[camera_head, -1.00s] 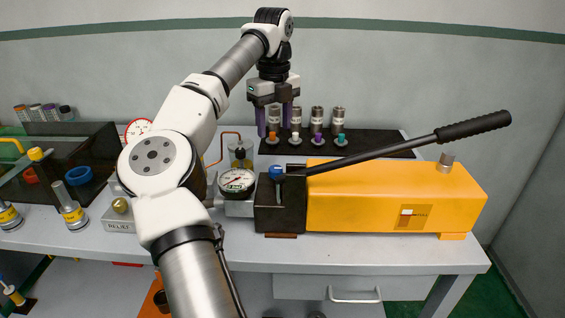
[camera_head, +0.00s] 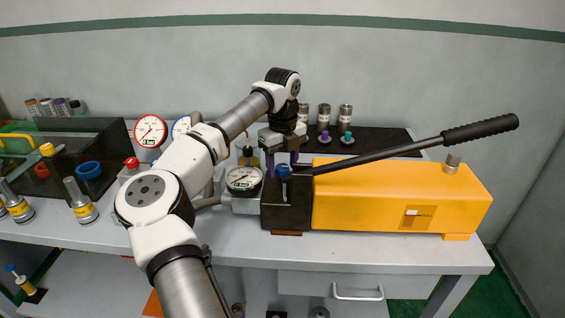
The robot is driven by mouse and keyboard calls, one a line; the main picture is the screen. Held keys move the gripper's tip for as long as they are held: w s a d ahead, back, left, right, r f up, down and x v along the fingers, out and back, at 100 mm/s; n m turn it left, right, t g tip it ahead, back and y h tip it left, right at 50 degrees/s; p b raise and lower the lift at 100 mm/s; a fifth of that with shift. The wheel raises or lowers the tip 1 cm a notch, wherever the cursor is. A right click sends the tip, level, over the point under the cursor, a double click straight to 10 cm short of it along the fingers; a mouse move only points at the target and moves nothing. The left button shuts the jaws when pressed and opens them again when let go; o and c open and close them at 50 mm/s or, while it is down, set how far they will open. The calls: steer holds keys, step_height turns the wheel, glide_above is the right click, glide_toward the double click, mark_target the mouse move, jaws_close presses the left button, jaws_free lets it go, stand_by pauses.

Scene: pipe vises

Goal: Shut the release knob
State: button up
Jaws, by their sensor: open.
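A long black lever (camera_head: 440,140) rises from that block to the right. My gripper (camera_head: 282,162) points down at the knob, with its purple fingers open on either side or just behind it. I cannot tell whether the fingers touch the knob. A round pressure gauge (camera_head: 243,179) stands just left of the block.
A dark rack (camera_head: 375,142) with several silver cylinders and coloured plugs stands behind the pump. Two more gauges, one red-rimmed (camera_head: 150,131), are at the back left. A dark bin (camera_head: 110,145) and yellow-banded cylinders sit at far left. The bench front is clear.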

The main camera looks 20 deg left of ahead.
steer(key=c, duration=1)
steer(key=shift+m, duration=0.3)
steer(key=m, duration=0.4)
steer(key=shift+r+p, duration=0.1)
steer(key=shift+p, duration=0.25)
steer(key=m, duration=0.4)
steer(key=shift+m+p, duration=0.35)
steer(key=shift+m, duration=0.05)
steer(key=m, duration=0.4)
steer(key=shift+m+p, duration=0.3)
steer(key=shift+p, duration=0.1)
steer(key=shift+m+p, duration=0.3)
steer(key=shift+m, duration=1.7)
